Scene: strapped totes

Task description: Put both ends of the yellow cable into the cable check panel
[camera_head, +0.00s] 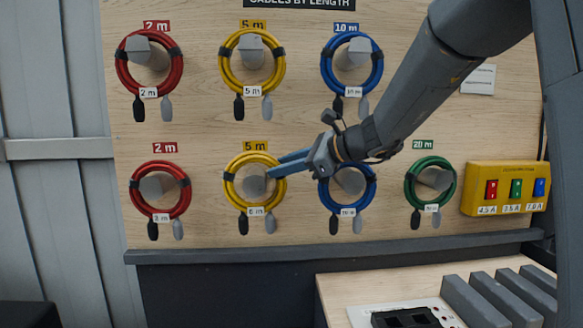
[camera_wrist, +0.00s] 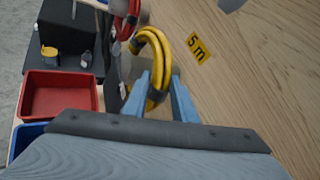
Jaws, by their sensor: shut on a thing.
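The lower yellow cable (camera_head: 238,203) hangs coiled on a grey peg on the wooden board, under a yellow "5 m" label, with its black and grey plug ends hanging down. My gripper (camera_head: 274,170) reaches it from the right and is shut on the coil's right side. In the wrist view the yellow coil (camera_wrist: 150,46) lies between my gripper's two blue fingers (camera_wrist: 159,84). Another yellow cable (camera_head: 230,78) hangs above. A white plate with black fittings (camera_head: 405,317) on the bench at lower right, cut by the frame edge, may be the check panel; its lettering is unreadable.
Red (camera_head: 134,196), blue (camera_head: 327,200) and green (camera_head: 409,182) coils hang on pegs nearby; the blue one is close below my gripper. A yellow switch box (camera_head: 505,171) is at right. Grey dividers (camera_head: 480,302) stand on the bench. The wrist view shows a red bin (camera_wrist: 60,92).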

